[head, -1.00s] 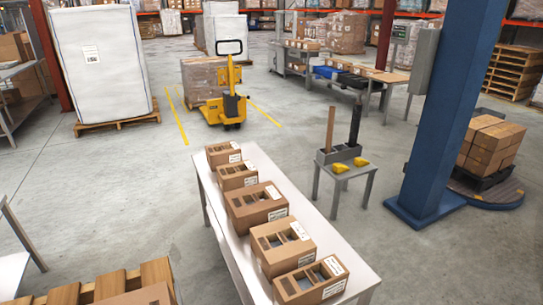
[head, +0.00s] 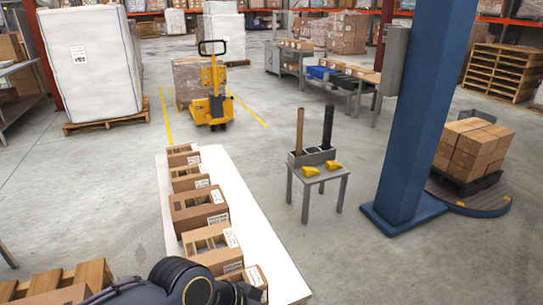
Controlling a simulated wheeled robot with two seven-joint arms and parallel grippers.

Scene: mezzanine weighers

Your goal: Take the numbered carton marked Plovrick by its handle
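Several brown cartons with cut-out openings and white labels stand in a row along a white table (head: 262,255). From far to near they are the first carton (head: 181,155), second (head: 188,178), third (head: 196,209), fourth (head: 210,250) and nearest (head: 254,278). The label print is too small to read, so I cannot tell which is marked Plovrick. My dark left arm comes in at the bottom left and partly hides the nearest carton. Its end, seemingly the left gripper (head: 243,293), is beside or over that carton; its fingers are unclear. My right gripper is out of view.
A small grey stand (head: 318,172) with yellow items and upright tools is right of the table. A blue column (head: 418,120) stands farther right. Floor between table and stand is clear.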

